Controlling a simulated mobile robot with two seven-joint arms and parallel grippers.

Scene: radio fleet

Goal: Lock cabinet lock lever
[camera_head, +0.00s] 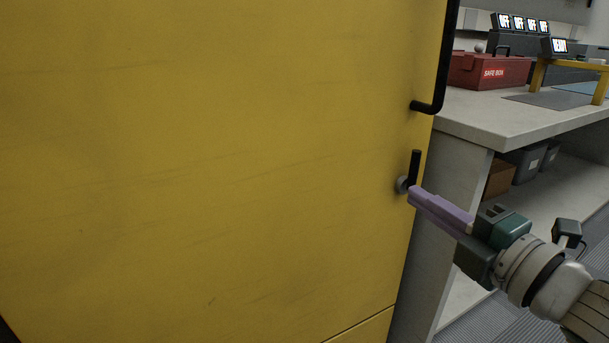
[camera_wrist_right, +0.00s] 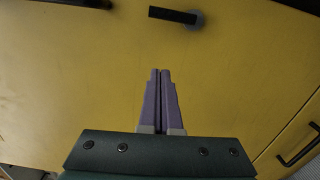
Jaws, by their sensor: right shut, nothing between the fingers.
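The yellow cabinet door (camera_head: 220,150) fills most of the head view and is shut. Its small black lock lever (camera_head: 415,167) stands upright on a grey round pivot (camera_head: 401,185) near the door's right edge. In the right wrist view the lever (camera_wrist_right: 172,15) lies across the top of the picture, ahead of the fingertips. My right gripper (camera_head: 412,194) is shut and empty. Its purple fingers point at the door just below the lever; in the right wrist view the fingertips (camera_wrist_right: 160,72) appear apart from it. My left gripper is not in view.
A black door handle (camera_head: 439,95) is above the lever. A grey workbench (camera_head: 520,115) stands right of the cabinet, with a red safe box (camera_head: 488,71) on it and bins (camera_head: 530,160) below. Another black handle (camera_wrist_right: 299,150) is at the right of the wrist view.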

